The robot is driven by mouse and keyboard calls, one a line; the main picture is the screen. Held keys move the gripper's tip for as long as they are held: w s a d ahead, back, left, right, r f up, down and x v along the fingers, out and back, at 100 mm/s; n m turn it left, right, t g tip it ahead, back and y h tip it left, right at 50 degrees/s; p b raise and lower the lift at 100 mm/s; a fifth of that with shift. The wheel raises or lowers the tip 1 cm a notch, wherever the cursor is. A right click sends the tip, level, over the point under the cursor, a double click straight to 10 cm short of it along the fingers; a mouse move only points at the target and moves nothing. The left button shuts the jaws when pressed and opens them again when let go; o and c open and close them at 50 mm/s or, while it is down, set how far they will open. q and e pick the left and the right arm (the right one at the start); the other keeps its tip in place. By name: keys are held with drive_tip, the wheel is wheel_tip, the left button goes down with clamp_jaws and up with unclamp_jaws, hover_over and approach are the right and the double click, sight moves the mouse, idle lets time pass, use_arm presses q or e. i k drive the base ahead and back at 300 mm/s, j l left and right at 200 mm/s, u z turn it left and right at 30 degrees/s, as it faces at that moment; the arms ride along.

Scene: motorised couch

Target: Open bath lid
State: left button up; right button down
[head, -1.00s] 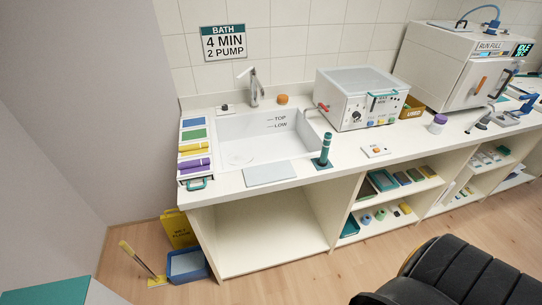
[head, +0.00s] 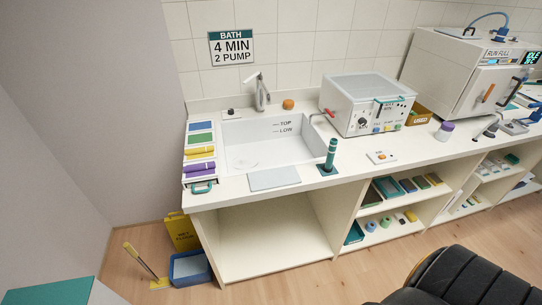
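The bath (head: 347,114) is a white box-shaped unit with a dial and small coloured buttons on its front. It stands on the counter to the right of the sink. Its grey lid (head: 368,86) lies flat on top and looks shut. A dark teal handle (head: 390,99) shows at the upper front edge. A red-handled tap (head: 328,114) sticks out on its left side. Neither of my grippers is in the head view.
The sink (head: 250,130) has a tap (head: 262,95) behind it. A teal upright bottle-like object (head: 330,155) stands before the bath. A large white machine (head: 455,75) is at right. A black padded seat (head: 465,280) occupies the lower right floor. A blue bin (head: 190,268) sits at lower left.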

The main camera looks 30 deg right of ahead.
sight(403, 99)
drive_tip(key=z, duration=1.9)
